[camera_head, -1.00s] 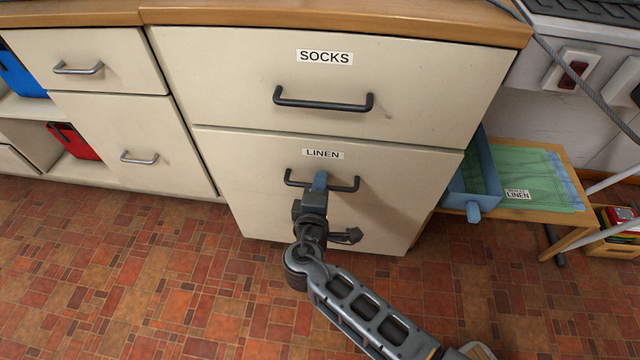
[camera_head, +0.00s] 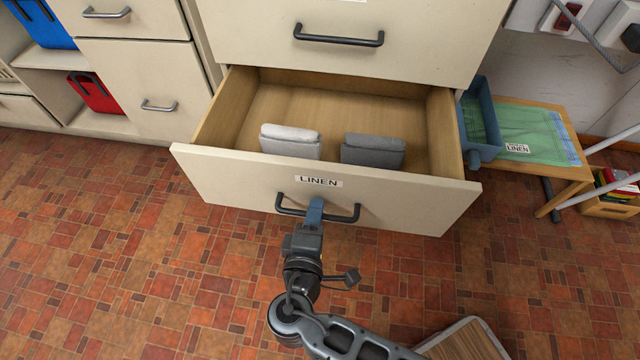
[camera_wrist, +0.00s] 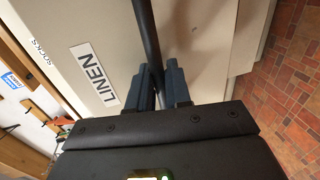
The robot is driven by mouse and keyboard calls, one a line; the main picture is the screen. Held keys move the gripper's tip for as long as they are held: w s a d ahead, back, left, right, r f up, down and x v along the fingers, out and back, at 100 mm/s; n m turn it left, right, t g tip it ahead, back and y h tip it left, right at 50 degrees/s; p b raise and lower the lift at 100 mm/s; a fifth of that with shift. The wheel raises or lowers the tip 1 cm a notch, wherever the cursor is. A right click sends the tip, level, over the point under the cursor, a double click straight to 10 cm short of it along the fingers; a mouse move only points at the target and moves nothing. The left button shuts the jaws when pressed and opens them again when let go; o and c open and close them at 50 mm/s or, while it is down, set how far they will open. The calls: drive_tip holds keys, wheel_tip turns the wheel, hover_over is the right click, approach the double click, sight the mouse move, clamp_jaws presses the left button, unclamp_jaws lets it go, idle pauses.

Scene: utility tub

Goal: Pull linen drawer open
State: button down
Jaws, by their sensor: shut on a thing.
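The linen drawer (camera_head: 400,203) stands well out from the cabinet in the head view, with its wooden inside showing. A light folded cloth (camera_head: 290,141) and a grey folded cloth (camera_head: 373,150) lie in it. Its front carries a LINEN label (camera_head: 319,181) and a dark bar handle (camera_head: 345,217). My gripper (camera_head: 315,206) is shut on the handle, left of the handle's middle. In the wrist view the blue-grey fingers (camera_wrist: 160,85) sit on either side of the handle bar (camera_wrist: 148,35), and the LINEN label (camera_wrist: 94,74) is beside them.
The closed drawer above has its own dark handle (camera_head: 339,38). A blue bin (camera_head: 482,120) and a low wooden table (camera_head: 552,170) with green cloth stand close to the right. Cabinets with a red box (camera_head: 95,92) are at left.

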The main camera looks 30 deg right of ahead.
drive_tip(key=f+v, duration=0.1)
drive_tip(key=v, duration=0.5)
drive_tip(key=shift+f, duration=0.15)
drive_tip(key=shift+s, duration=0.1)
drive_tip(key=c, duration=1.3)
unclamp_jaws()
drive_tip(key=shift+o, duration=0.2)
drive_tip(key=p+v, duration=0.1)
drive_tip(key=v, duration=0.6)
drive_tip(key=shift+s+a, duration=0.25)
